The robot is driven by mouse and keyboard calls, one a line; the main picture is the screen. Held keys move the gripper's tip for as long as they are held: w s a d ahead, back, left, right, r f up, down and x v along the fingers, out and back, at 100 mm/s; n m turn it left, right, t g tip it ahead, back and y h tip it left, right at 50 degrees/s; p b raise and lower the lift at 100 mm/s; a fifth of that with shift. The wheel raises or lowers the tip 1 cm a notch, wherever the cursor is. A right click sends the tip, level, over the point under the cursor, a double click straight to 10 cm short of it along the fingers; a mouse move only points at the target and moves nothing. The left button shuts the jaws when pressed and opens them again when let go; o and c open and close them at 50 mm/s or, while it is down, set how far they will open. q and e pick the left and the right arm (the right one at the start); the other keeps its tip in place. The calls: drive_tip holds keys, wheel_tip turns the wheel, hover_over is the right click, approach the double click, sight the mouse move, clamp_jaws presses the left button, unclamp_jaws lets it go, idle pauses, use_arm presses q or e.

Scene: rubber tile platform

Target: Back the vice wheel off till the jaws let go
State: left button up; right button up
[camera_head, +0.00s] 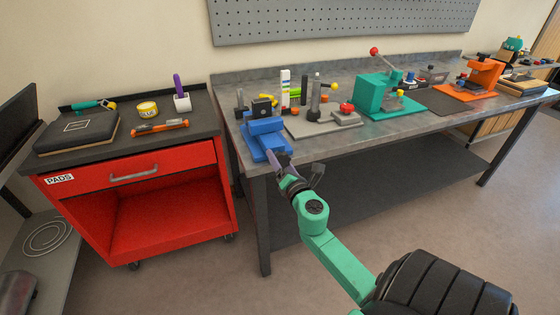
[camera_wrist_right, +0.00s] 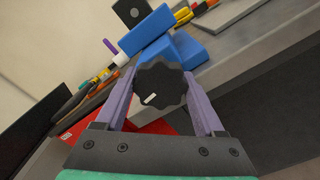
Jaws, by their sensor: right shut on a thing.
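The blue vice (camera_head: 266,137) stands at the left front corner of the grey workbench. Its blue body (camera_wrist_right: 148,33) also shows in the wrist view, with a dark block (camera_head: 262,107) at the jaw end. The vice's black lobed wheel (camera_wrist_right: 160,84) faces the right wrist camera and has a small pale mark low on its face. My right gripper (camera_head: 279,160) reaches the front of the vice. In the wrist view its two purple fingers (camera_wrist_right: 160,92) are shut on the wheel, one at each side. My left gripper is not in view. The head view hides the wheel behind the gripper.
The grey workbench (camera_head: 400,121) carries a teal press (camera_head: 373,96), an orange press (camera_head: 481,76) and a grey-based stand (camera_head: 308,128) right of the vice. A red cabinet (camera_head: 90,205) with tools on top stands to the left. The floor in front is clear.

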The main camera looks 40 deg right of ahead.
drive_tip(key=shift+d+r, duration=0.1)
drive_tip(key=shift+r, duration=0.2)
drive_tip(key=o, duration=1.3)
drive_tip(key=shift+c, duration=0.2)
drive_tip(key=shift+o, duration=0.5)
drive_tip(key=shift+w+f, duration=0.1)
drive_tip(key=shift+f, duration=0.1)
drive_tip(key=shift+s+f, duration=0.1)
drive_tip(key=shift+s, duration=0.1)
drive_tip(key=b+v, duration=0.5)
drive_tip(key=v, duration=0.9)
drive_tip(key=shift+s, duration=0.1)
